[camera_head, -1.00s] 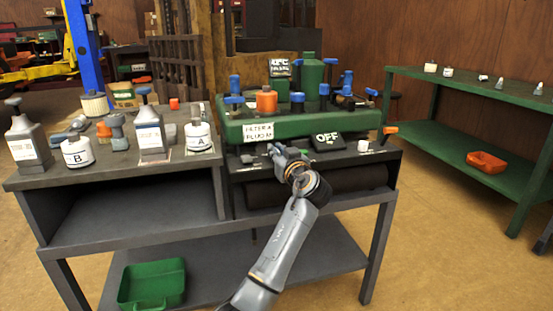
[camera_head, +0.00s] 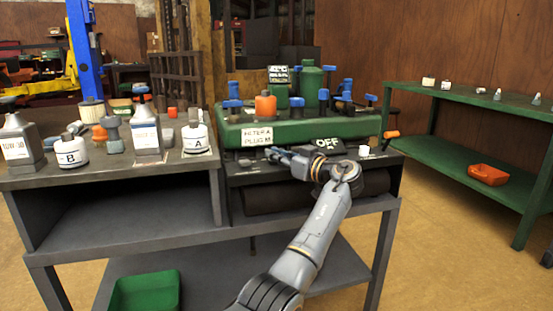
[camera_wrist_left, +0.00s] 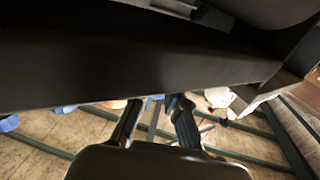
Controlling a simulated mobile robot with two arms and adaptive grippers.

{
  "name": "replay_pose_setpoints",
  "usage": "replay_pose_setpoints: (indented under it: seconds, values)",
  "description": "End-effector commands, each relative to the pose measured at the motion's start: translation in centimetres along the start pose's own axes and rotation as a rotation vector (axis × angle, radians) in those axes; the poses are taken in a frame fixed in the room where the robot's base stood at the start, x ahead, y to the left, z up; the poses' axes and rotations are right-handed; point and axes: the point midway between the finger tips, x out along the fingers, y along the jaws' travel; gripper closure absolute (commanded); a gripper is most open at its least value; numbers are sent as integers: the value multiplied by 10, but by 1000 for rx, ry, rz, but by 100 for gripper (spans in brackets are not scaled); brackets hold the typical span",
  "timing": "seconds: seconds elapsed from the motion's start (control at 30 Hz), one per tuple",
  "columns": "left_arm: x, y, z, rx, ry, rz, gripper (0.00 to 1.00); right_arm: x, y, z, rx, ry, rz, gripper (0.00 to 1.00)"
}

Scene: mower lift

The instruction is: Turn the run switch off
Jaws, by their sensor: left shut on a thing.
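The black "OFF" plate (camera_head: 328,144) stands on the front ledge of the green machine (camera_head: 345,130). My left gripper (camera_head: 276,154) is at that ledge, just left of the plate and below the "FILTER A" label (camera_head: 257,136). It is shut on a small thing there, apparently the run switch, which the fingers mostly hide. In the left wrist view, my left gripper's fingers (camera_wrist_left: 156,112) reach toward a dark panel edge, with a gap between them. The switch's exact position is not clear. My right gripper is not in view.
An orange-handled lever (camera_head: 391,134) and a small white block (camera_head: 364,151) are right of the plate. Bottles and jars crowd the grey bench (camera_head: 110,176) at left. A green table (camera_head: 440,90) with an orange tray (camera_head: 487,175) stands at right.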

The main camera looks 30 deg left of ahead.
Motion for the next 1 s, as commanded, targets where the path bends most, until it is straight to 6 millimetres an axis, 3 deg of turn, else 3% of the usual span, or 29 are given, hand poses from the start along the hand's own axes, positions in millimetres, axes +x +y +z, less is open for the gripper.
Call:
replay_pose_setpoints:
  seconds: [0.57, 0.6, 0.7, 1.0]
  values:
    - [0, 0, -1, -1, 0, -30, 100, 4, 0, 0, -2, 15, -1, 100]
    - [0, 0, 0, -1, 0, -30, 86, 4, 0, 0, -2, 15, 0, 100]
    - [0, 0, 0, -1, 0, -30, 66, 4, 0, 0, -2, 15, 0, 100]
    - [0, 0, 0, 0, 0, -30, 65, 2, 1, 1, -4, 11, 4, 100]
